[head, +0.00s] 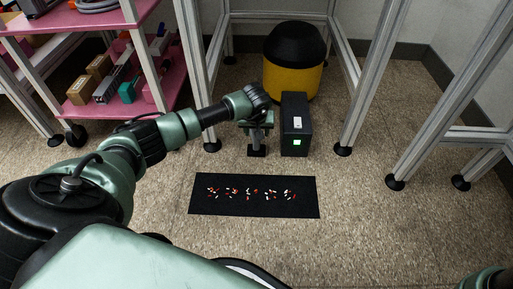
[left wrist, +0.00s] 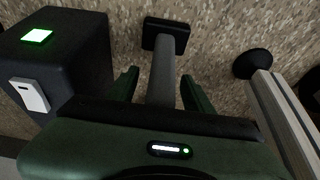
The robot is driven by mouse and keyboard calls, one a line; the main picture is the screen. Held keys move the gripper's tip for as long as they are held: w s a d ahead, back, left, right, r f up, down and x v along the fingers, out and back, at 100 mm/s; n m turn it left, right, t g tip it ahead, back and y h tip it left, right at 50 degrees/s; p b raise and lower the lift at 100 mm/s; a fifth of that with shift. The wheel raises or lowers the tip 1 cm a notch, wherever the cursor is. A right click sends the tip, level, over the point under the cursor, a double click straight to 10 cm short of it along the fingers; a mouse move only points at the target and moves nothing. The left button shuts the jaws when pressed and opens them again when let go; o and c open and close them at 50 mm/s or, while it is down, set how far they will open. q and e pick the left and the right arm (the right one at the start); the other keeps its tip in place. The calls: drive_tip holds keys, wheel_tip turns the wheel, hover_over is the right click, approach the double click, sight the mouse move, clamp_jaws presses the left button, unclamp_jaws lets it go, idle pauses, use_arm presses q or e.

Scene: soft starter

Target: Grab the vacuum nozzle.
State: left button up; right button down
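The vacuum nozzle, a grey tube with a flat black foot, shows in the left wrist view (left wrist: 164,62) and in the head view (head: 257,150), with its foot at the floor. My left gripper (head: 257,124) is at the upper tube. In the left wrist view its two green fingers (left wrist: 160,78) stand on either side of the tube, with a visible gap on each side. The fingers look open. The tube's upper end is hidden behind the gripper body.
A black box (head: 295,125) with a green light stands just right of the nozzle. A yellow and black canister (head: 292,75) is behind it. A black mat (head: 300,206) with scattered bits lies in front. Metal frame legs (head: 364,85) and a pink shelf cart (head: 85,112) flank the area.

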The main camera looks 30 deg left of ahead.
use_arm(q)
clamp_jaws()
idle(1.3)
